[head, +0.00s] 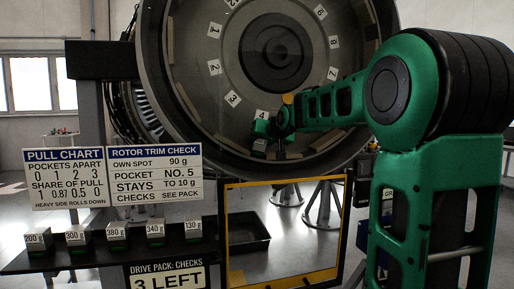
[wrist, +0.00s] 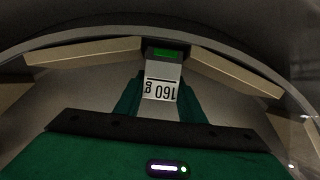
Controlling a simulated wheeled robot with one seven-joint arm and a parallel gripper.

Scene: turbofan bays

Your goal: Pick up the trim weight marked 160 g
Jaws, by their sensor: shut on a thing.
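The trim weight marked 160 g (wrist: 161,91) is a small grey block with a white label, upside down in the wrist view, and a green patch at its far end. My gripper (wrist: 158,83) is shut on it, a green finger on either side. In the head view my gripper (head: 264,129) is at the lower inside of the big round rotor casing (head: 154,60), just below the pocket label 4. The weight there is small and dark, its marking unreadable. It lies at a gap between two tan rim strips (wrist: 85,52); I cannot tell whether it touches the rim.
A shelf at the left holds several weights, marked 200 g (head: 38,241), 300 g (head: 78,238), 380 g (head: 117,234), 340 g (head: 155,231) and 130 g (head: 193,230). Two signs (head: 154,173) stand above it. A yellow-edged frame (head: 226,225) stands below the rotor.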

